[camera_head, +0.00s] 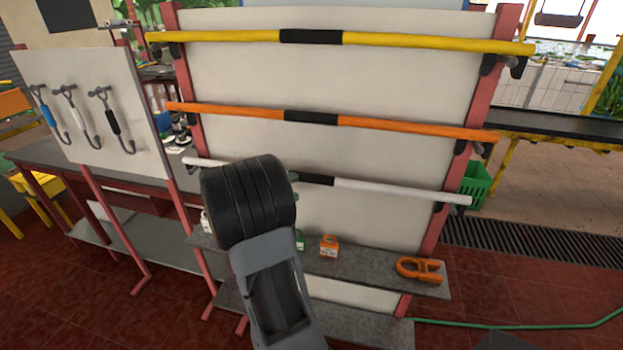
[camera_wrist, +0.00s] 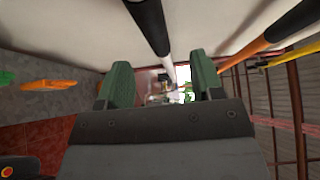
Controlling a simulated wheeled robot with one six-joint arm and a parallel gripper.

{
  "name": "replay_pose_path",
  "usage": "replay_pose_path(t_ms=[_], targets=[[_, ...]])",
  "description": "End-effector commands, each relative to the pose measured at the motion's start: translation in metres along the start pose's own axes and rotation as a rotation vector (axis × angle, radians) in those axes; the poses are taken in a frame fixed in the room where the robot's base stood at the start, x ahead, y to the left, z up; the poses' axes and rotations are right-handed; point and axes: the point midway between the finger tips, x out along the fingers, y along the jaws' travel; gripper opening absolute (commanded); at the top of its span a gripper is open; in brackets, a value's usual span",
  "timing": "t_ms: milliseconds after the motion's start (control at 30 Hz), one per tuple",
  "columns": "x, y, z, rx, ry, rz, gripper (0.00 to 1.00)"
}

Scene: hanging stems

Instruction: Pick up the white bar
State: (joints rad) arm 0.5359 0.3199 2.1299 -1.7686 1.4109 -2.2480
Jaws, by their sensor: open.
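The white bar (camera_head: 400,191) hangs level on the rack as the lowest of three bars, with a black grip (camera_head: 318,180) at its middle. My arm covers part of its left half in the head view. In the wrist view the bar's black grip (camera_wrist: 149,22) comes in from the top and its white part (camera_wrist: 169,66) runs away between my finger lines. My gripper (camera_wrist: 160,64) is open, with its two green fingers apart and nothing held. The bar appears ahead of the fingertips; the exact gap cannot be told. In the head view my arm hides most of the gripper.
An orange bar (camera_head: 400,124) and a yellow bar (camera_head: 430,43) hang above, against a pale back panel (camera_head: 380,80). A grey shelf (camera_head: 370,270) below holds an orange shackle (camera_head: 419,270) and a small orange block (camera_head: 329,246). A hook board (camera_head: 90,110) stands at left.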

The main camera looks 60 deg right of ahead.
Motion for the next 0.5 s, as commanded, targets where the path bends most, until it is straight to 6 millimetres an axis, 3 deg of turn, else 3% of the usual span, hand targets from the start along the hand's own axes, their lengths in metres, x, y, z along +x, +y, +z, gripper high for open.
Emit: replay_pose_path(t_ms=[267,500], targets=[[0.017,0.000,0.000,0.001,0.002,0.001,0.61],[0.049,0.004,0.003,0.001,0.003,0.001,0.61]])
